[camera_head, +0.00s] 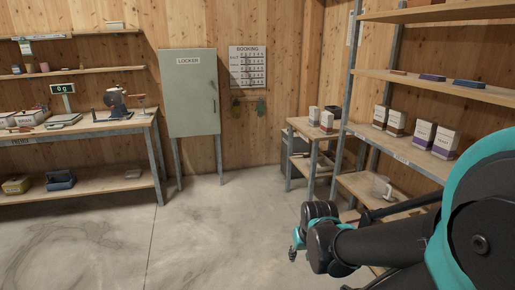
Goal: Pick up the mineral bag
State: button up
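Several white bags or cartons with coloured lower bands stand upright on the right-hand shelf unit. Two have dark or brown bands, a left one (380,117) and a right one (396,123). Two have purple bands, a left one (425,134) and a right one (445,141). Two smaller white packs, one (314,115) and another (326,121), stand on a low table at the back. The labels are too small to tell which is the mineral bag. My gripper (294,246) shows only in small part beyond my wrist, low in the picture and apart from the bags.
The shelf unit (440,87) has grey metal posts. A clear jug (381,187) stands on its lower shelf. A grey locker (190,95) stands at the back wall. A workbench (85,128) with a scale (63,120) is at left. The concrete floor (190,240) is clear.

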aim_at(327, 118)
jog(key=i, duration=1.85)
